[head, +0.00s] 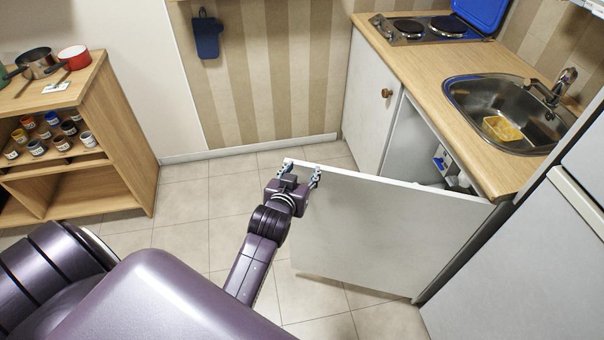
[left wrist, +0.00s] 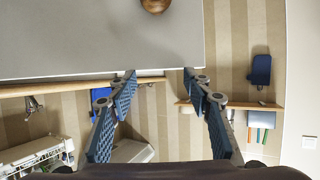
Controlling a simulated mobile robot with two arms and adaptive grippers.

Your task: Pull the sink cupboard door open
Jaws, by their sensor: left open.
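The sink cupboard door (head: 385,225) is a plain white panel. In the head view it stands swung wide open from the cupboard under the sink, its free edge out over the floor. My left gripper (head: 300,171) is at the top corner of that free end, jaws open. In the left wrist view a pale panel (left wrist: 95,40) with a round wooden knob (left wrist: 155,5) fills the top. The open left gripper (left wrist: 159,72) has its fingertips close to the panel's edge, with nothing between them. Whether they touch the panel I cannot tell. My right gripper is out of view.
The sink (head: 500,105) is in the wooden worktop (head: 440,80), with a hob (head: 425,28) at its back. A closed cupboard (head: 370,95) stands beside the opening. A wooden shelf unit (head: 125,140) is at left. Tiled floor (head: 200,200) is clear between them.

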